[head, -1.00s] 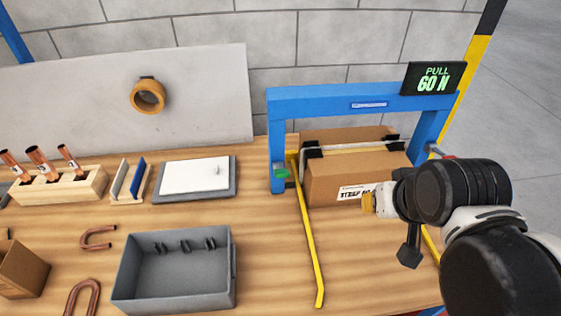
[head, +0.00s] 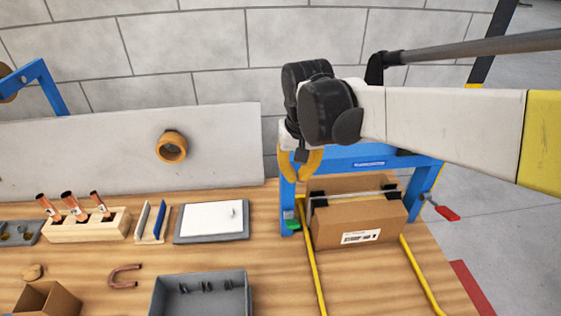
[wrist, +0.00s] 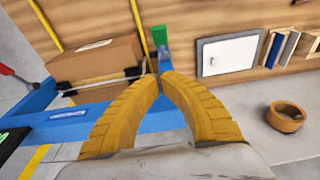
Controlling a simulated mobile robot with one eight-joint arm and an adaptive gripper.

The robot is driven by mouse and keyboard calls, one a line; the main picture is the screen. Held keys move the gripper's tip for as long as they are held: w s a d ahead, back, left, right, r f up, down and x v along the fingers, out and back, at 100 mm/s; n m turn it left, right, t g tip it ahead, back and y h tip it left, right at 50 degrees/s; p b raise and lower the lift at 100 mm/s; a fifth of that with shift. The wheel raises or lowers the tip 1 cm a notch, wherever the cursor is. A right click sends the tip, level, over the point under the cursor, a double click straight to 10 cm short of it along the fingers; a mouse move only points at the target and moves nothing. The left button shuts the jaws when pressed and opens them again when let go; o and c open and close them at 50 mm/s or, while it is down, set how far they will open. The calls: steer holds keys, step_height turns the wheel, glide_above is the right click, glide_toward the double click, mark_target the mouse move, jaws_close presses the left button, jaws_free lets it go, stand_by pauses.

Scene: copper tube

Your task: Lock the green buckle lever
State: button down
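The green buckle lever (head: 292,219) is at the left foot of the blue frame (head: 288,195), beside the strapped cardboard box (head: 355,225). It also shows in the wrist view (wrist: 160,36), just beyond the fingertips, on a small blue and grey buckle body. My gripper (head: 301,180) is above and behind the lever, over the left end of the frame's top beam. In the wrist view its yellow fingers (wrist: 162,80) curve together and their tips meet, with nothing between them. The gripper is apart from the lever. A pale strap (head: 350,193) crosses the box top.
A red-handled crank (head: 446,213) sticks out at the frame's right. Yellow strips (head: 312,265) run along the table on both sides of the box. A grey panel with a white plate (head: 212,219), a grey bin (head: 202,300) and a tube rack (head: 90,224) stand to the left.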

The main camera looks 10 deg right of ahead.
steer(key=shift+f, duration=0.1)
steer(key=b, duration=0.3)
glide_above(295, 219)
steer(key=w, duration=0.2)
step_height(295, 219, down, 10)
steer(key=shift+s+f, duration=0.75)
steer(key=shift+f, duration=0.3)
steer(key=shift+s+f, duration=0.35)
steer(key=shift+f, duration=0.1)
steer(key=shift+s+f+t+b, duration=0.15)
steer(key=shift+s+t+b, duration=0.15)
steer(key=shift+t+b, duration=0.1)
